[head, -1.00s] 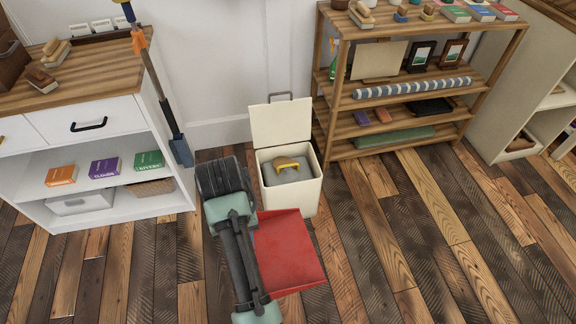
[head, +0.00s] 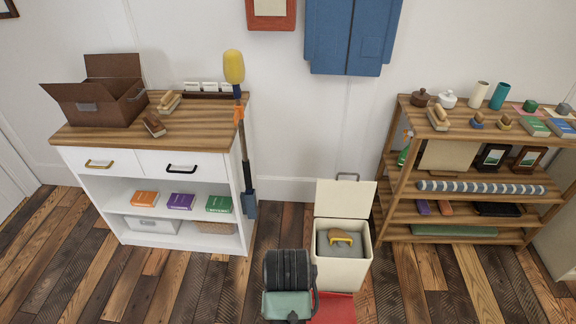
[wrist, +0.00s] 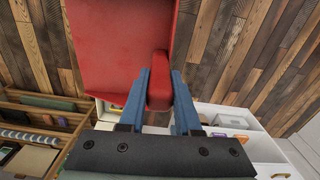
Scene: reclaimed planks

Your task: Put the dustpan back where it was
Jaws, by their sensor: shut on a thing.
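The red dustpan (wrist: 120,45) fills the upper left of the wrist view, and its handle (wrist: 159,82) sits between the blue fingers of my gripper (wrist: 158,88). The gripper is shut on that handle. In the head view only a red strip of the dustpan (head: 334,308) shows at the bottom edge, beside my arm. My fingers are hidden in the head view. The dustpan is held over the plank floor.
A cream bin (head: 343,268) with its lid up holds a grey bag and a yellow-handled thing. A white cabinet (head: 90,192) stands left with a long-handled tool (head: 243,150) at its side. A wooden shelf unit (head: 395,188) stands right. A blue panel (head: 350,35) hangs on the wall.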

